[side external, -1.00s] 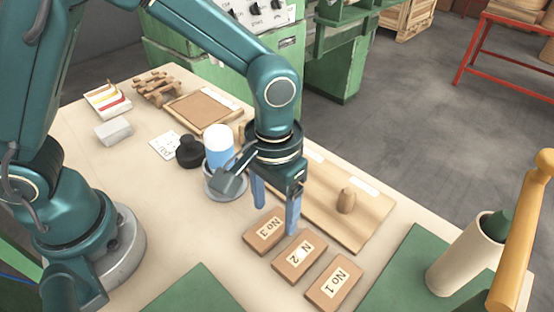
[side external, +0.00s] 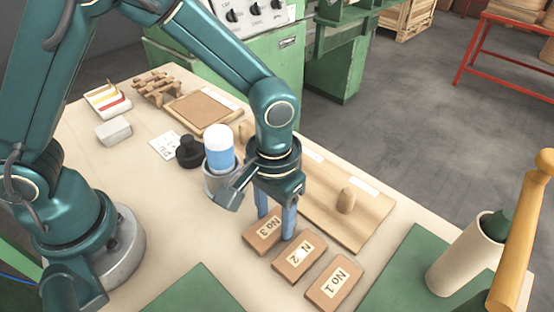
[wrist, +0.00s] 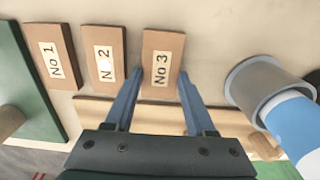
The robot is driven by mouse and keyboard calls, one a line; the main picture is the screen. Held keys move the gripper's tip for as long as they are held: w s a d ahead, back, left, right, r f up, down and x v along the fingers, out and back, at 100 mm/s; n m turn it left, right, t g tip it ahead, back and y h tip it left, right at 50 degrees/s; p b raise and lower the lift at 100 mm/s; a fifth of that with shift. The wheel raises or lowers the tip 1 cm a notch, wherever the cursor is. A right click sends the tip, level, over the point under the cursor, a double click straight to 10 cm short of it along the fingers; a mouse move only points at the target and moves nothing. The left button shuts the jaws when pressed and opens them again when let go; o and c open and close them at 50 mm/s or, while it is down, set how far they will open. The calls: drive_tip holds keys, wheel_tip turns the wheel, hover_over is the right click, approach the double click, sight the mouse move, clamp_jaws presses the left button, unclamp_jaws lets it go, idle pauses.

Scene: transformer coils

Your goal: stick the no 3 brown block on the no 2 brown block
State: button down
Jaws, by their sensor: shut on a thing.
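The no 3 brown block (side external: 262,238) lies flat at the left end of a row of labelled blocks; it also shows in the wrist view (wrist: 163,43). My gripper (side external: 275,228) is lowered over it with its two blue fingers at opposite sides, shut on it; the wrist view shows the fingertips (wrist: 161,78) flanking it. The no 2 brown block (side external: 300,258) lies flat beside it, apart from it by a small gap, its label partly washed out by a bright spot; it also shows in the wrist view (wrist: 104,50).
The no 1 block (side external: 335,284) lies to the right of no 2. A wooden board (side external: 362,222) with a wooden knob (side external: 346,201) lies behind the row. A grey cup holding a blue and white cylinder (side external: 219,150) stands left of my gripper. A green mat (side external: 405,275) is at the right.

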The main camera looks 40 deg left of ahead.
wheel_tip(320, 180, up, 9)
hover_over(305, 248)
drive_tip(key=shift+w+a+f, duration=0.1)
drive_tip(key=shift+w+f, duration=0.05)
drive_tip(key=shift+f, duration=3.6)
unclamp_jaws()
